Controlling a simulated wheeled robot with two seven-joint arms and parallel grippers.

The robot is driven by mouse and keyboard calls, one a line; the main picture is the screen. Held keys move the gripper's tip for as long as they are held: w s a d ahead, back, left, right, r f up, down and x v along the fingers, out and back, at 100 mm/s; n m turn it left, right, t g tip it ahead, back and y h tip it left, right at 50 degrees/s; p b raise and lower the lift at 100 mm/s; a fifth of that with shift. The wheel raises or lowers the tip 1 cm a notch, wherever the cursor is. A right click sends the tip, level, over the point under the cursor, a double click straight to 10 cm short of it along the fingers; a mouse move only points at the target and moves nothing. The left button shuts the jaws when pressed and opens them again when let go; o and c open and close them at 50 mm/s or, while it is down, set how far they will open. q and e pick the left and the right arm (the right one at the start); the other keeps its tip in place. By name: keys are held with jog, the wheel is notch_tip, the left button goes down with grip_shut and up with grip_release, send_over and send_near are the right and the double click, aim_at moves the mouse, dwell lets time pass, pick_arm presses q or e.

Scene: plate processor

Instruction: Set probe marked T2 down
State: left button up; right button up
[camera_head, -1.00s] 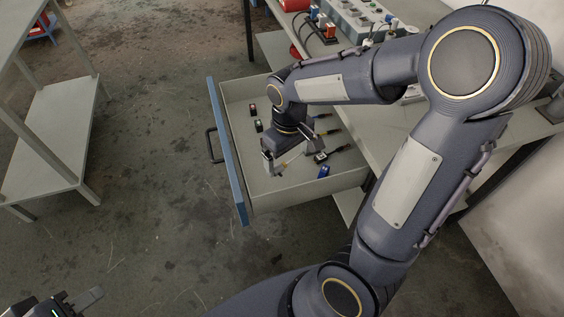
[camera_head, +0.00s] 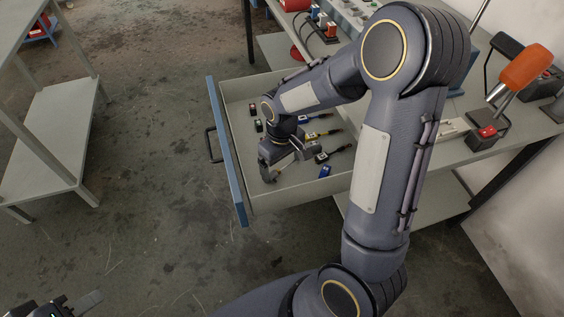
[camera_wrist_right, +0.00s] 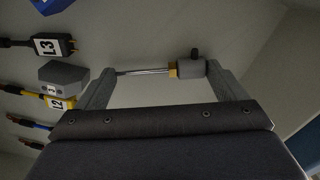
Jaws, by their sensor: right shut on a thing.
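My right gripper (camera_head: 274,166) is low inside the open drawer (camera_head: 311,194). In the right wrist view its two fingers (camera_wrist_right: 160,71) are wide apart, shut on the ends of a probe (camera_wrist_right: 188,69) lying across between them. The probe has a thin metal shaft, a yellow collar, a grey body and a dark knob. No T2 mark is readable on it, and I cannot tell whether it touches the drawer floor. In the head view the wrist hides it. My left gripper (camera_head: 80,302) is partly cut off at the lower left, away from the drawer.
Probes marked L3 (camera_wrist_right: 45,46) and L2 (camera_wrist_right: 50,100) lie left of the fingers, with a grey block (camera_wrist_right: 64,77) close to the left finger. The workbench (camera_head: 480,165) stands right of the drawer.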

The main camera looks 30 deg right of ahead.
aim_at(282, 169)
jog(key=o, duration=0.7)
jog(key=shift+r, duration=0.3)
notch_tip(282, 169, up, 11)
jog(key=p, duration=0.3)
jog(key=s+a+r+m+t+y, duration=0.1)
jog(key=s+a+r+t+y, duration=0.1)
jog(key=s, duration=0.6)
jog(key=s+a+r+m+t+y, duration=0.1)
jog(key=s+a+r+m+t, duration=0.1)
jog(key=s, duration=0.7)
jog(key=shift+a+r+m+t+y, duration=0.3)
jog(key=shift+a+r+t+y, duration=0.15)
jog(key=shift+a+t, duration=0.3)
jog(key=shift+s+r, duration=0.1)
